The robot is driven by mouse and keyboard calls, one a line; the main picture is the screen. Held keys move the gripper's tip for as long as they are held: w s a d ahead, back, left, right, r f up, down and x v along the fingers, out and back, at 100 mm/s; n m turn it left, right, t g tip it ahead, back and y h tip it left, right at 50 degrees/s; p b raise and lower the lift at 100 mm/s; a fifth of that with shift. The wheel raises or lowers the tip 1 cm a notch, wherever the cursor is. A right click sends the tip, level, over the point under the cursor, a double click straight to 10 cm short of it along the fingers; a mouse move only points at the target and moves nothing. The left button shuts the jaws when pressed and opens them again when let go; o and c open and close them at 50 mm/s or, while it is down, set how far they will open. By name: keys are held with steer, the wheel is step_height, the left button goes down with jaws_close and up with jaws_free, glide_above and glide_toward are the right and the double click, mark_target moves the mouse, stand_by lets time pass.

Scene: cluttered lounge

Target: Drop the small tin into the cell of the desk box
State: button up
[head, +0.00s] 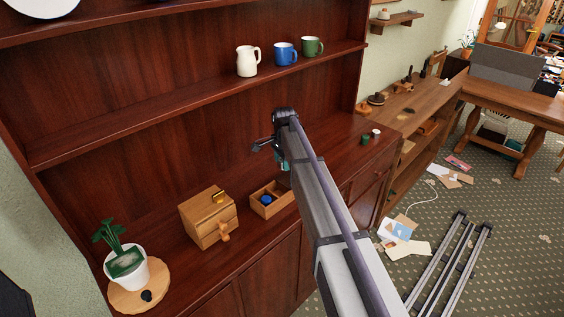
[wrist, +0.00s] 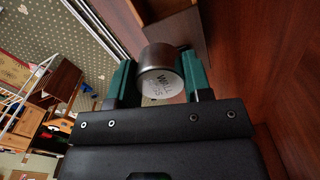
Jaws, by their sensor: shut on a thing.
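My gripper (wrist: 157,76) is shut on the small tin (wrist: 158,84), a dark-sided cylinder with a pale lettered end, held between green fingers in the wrist view. In the head view only a bit of my gripper (head: 283,165) shows beside the arm, and the tin is not seen there. The desk box (head: 259,208) is an open wooden box on the cabinet top. A blue round thing (head: 266,200) lies in its left part. My arm covers its right end, so that part is hidden. My gripper is above and slightly right of the box.
A small wooden drawer chest (head: 205,213) stands left of the box, with a yellow-and-black item on top. A potted plant (head: 126,264) stands on a round board farther left. A green cup (head: 365,139) and a white one are at the right. A shelf with jug and mugs (head: 286,54) is above.

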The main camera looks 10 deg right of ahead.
step_height(320, 180, down, 6)
steer(key=b, duration=0.5)
steer(key=shift+a+r, duration=0.1)
steer(key=shift+r, duration=0.05)
steer(key=o, duration=1)
steer(key=shift+s, duration=0.1)
steer(key=shift+r, duration=0.1)
step_height(320, 180, up, 11)
steer(key=p, duration=1.1)
steer(key=shift+f, duration=0.2)
